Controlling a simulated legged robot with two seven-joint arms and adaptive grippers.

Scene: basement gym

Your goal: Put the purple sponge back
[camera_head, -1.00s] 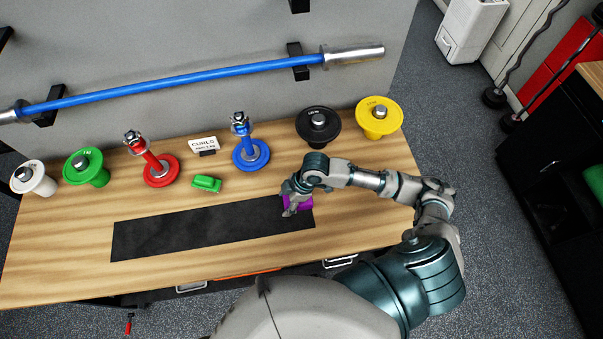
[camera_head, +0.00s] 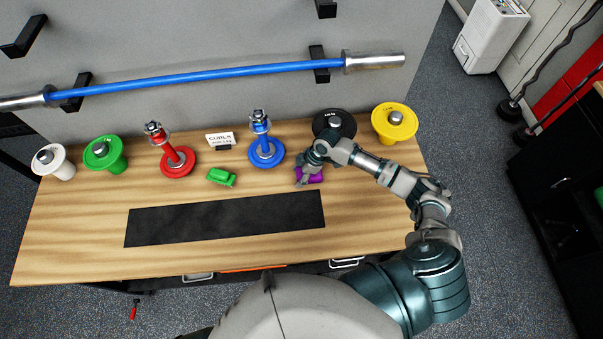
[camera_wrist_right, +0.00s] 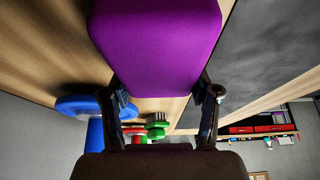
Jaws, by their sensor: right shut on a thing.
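The purple sponge (camera_head: 315,176) is at the right part of the wooden bench, behind the right end of the black mat (camera_head: 225,219). My right gripper (camera_head: 306,172) is shut on it and partly covers it from above. In the right wrist view the sponge (camera_wrist_right: 158,45) fills the top middle, between the two fingers of the gripper (camera_wrist_right: 165,100). I cannot tell whether the sponge touches the bench top. My left gripper is not in view.
A blue stand (camera_head: 265,152) is left of the sponge, and a black plate (camera_head: 335,122) and a yellow plate (camera_head: 395,121) stand behind it. A green block (camera_head: 221,177), a small sign (camera_head: 220,141) and a red stand (camera_head: 177,160) are farther left. The mat is bare.

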